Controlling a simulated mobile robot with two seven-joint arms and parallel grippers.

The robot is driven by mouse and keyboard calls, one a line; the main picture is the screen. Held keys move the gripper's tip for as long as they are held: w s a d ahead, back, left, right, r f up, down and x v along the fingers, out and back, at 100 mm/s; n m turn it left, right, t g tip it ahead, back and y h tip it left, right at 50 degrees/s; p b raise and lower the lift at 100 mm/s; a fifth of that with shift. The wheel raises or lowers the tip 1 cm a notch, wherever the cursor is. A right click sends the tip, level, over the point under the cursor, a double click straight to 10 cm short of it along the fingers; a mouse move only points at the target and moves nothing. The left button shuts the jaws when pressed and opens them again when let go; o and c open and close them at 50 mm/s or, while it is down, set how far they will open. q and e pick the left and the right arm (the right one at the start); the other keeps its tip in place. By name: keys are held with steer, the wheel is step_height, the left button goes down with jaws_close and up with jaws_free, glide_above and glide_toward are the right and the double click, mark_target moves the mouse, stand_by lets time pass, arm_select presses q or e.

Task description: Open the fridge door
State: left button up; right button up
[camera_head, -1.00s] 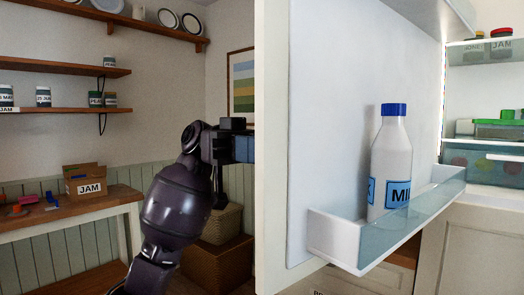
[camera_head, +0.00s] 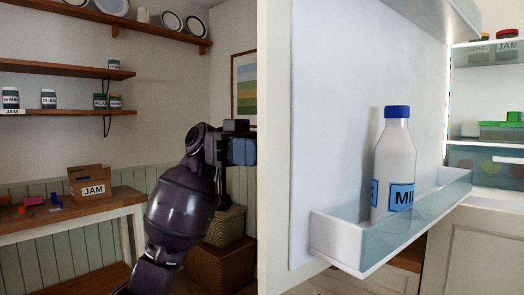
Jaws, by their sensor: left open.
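The fridge door (camera_head: 335,120) stands swung open, its inner side facing me across the middle of the head view. A milk bottle (camera_head: 393,165) with a blue cap stands upright in the door's lower shelf (camera_head: 338,240). The lit fridge interior (camera_head: 485,95) shows at the right edge. My left gripper (camera_head: 242,150) is at the door's left edge, on its outer side; the door hides part of it and its fingertips. It is open, and I cannot tell whether it touches the door. My right gripper is not in view.
Inside the fridge are jars (camera_head: 507,42) on a shelf and a green-lidded box (camera_head: 500,132). At left, a wooden side table (camera_head: 75,215) carries a JAM box (camera_head: 89,184). Wall shelves (camera_head: 60,70) hold jars and plates. Baskets (camera_head: 220,265) stand behind my left arm.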

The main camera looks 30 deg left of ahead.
arm_select(q)
steer(key=shift+a, duration=0.1)
steer(key=v, duration=1)
steer(key=shift+w+a, duration=0.15)
steer(key=shift+a, duration=0.15)
